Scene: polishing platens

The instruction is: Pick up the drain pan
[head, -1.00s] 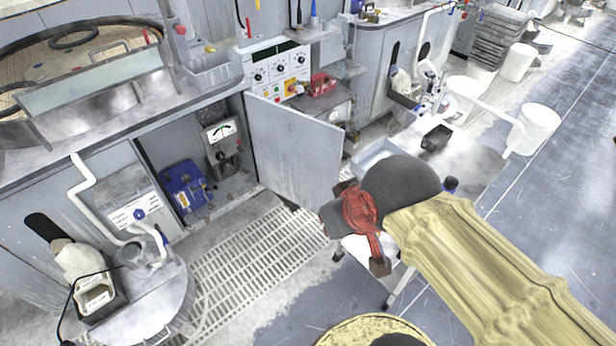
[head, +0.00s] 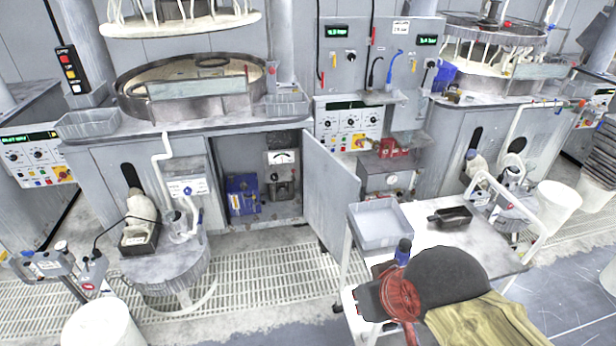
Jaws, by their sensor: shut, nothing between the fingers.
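A shallow, light grey rectangular pan (head: 381,238), which looks like the drain pan, sits on the left end of the white cart's top. It looks empty, and its open top is in full view. My gripper (head: 388,300), dark with a red middle part, is in front of and below the pan in the picture, apart from it. It is shut with nothing held. Its fingertips are hard to make out against my own dark wrist.
The cart (head: 494,258) also carries a dark scoop-like tray (head: 455,217) and a blue-capped bottle (head: 403,252) between pan and gripper. An open cabinet door (head: 331,190) stands just behind the pan. Grated floor (head: 270,285) lies free to the left.

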